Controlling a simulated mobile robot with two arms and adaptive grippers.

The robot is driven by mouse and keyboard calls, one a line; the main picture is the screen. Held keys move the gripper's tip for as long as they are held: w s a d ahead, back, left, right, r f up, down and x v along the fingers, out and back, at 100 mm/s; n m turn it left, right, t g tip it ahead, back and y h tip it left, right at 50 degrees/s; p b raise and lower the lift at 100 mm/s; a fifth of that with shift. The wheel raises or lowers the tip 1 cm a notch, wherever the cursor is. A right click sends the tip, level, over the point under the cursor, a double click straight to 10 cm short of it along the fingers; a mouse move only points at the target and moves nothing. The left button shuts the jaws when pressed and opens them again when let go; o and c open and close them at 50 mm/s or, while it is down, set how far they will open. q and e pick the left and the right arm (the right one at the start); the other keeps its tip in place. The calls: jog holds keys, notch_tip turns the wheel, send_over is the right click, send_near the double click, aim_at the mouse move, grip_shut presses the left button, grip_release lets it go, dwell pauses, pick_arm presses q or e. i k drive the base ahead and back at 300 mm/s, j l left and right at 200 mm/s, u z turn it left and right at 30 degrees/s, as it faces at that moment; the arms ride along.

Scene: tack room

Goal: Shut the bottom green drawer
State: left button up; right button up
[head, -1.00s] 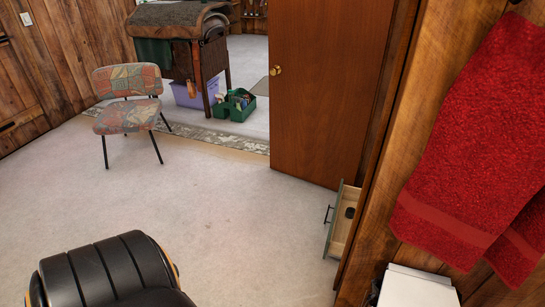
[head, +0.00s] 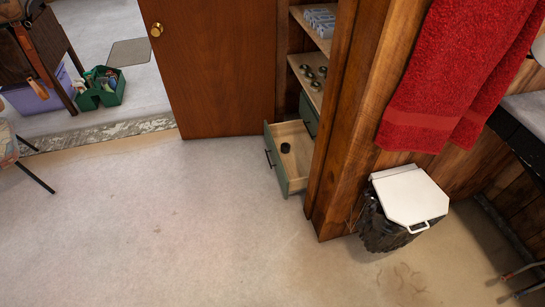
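The bottom green drawer (head: 283,172) stands pulled open low at the foot of a wooden cabinet, right of the middle of the head view. It has a green front with a dark handle (head: 270,159) facing left and a pale wooden inside. A small dark round object (head: 285,148) lies in it. Another green drawer front (head: 309,115) shows just behind and above it, partly hidden by the wooden post. Neither of my grippers is in view.
An open brown door (head: 215,65) stands left of the drawer. A wooden post (head: 338,150) and a lidded bin (head: 408,197) stand to its right. Shelves (head: 308,78) hold small items above. A red towel (head: 445,75) hangs at right. The carpet (head: 170,230) in front is clear.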

aim_at(292, 169)
jog(key=z, duration=0.6)
jog(key=i+j+z, duration=0.25)
jog(key=j, duration=0.15)
jog(key=i+j+z, duration=0.1)
jog(key=j+z, duration=0.2)
jog(key=i+j+z, duration=0.1)
jog(key=j+z, duration=0.15)
jog(key=j, duration=0.3)
jog(key=j+z, duration=0.3)
jog(key=j, duration=0.15)
jog(key=i+j, duration=0.1)
jog(key=j, duration=0.8)
jog(key=i+j, duration=0.1)
jog(key=j, duration=0.8)
jog(key=l+z, duration=0.05)
